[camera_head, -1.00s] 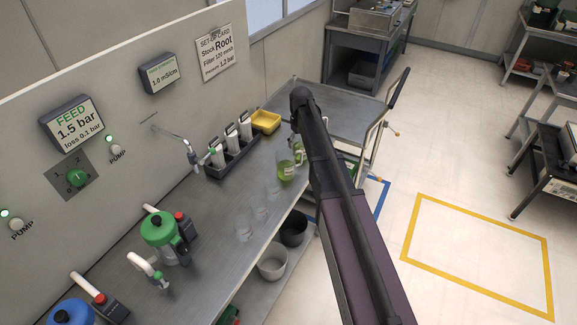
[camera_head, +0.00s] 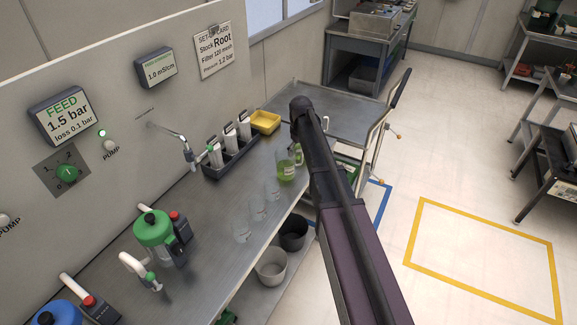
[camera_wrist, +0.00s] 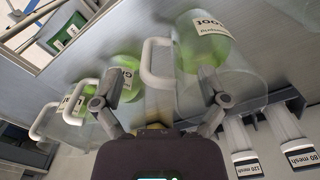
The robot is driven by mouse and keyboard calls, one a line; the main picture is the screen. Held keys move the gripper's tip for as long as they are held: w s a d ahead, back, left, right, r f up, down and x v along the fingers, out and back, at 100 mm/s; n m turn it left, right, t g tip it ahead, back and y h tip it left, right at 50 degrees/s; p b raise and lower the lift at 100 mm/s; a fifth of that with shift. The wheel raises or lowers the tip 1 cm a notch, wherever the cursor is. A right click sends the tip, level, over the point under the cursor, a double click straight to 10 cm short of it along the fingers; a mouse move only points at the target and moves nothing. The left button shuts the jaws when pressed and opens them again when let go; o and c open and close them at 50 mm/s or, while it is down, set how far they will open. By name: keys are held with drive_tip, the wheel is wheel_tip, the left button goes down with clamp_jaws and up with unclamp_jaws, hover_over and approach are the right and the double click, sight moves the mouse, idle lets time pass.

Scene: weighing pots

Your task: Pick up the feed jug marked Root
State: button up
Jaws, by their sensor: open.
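The feed jug marked Root (camera_wrist: 245,82) is large in the wrist view, a clear jug with green liquid, its label upside down in the picture. Its white handle (camera_wrist: 147,62) lies between the two spread fingers of my gripper (camera_wrist: 160,80), which is open. The right finger overlaps the jug's body in the picture; I cannot tell if it touches. Two more jugs of green liquid, one (camera_wrist: 124,68) and another (camera_wrist: 72,103), stand to the left. In the head view a green jug (camera_head: 286,172) shows beside my arm, which hides the gripper.
A dark rack of white filters (camera_head: 232,160) and a yellow tray (camera_head: 265,122) stand behind the jugs. Clear empty beakers (camera_head: 257,208) are nearer on the bench. Two buckets, one grey (camera_head: 271,267), sit below the bench edge.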

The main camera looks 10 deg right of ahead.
idle(0.3)
clamp_jaws()
drive_tip(key=shift+r+p, duration=0.45)
drive_tip(key=shift+p, duration=0.05)
idle(0.5)
drive_tip(key=shift+r+p, duration=1.5)
drive_tip(key=s+r+p, duration=0.1)
drive_tip(key=s, duration=1.4)
drive_tip(key=shift+s+d, duration=0.35)
drive_tip(key=shift+d, duration=0.1)
drive_tip(key=shift+s, duration=0.1)
idle(0.6)
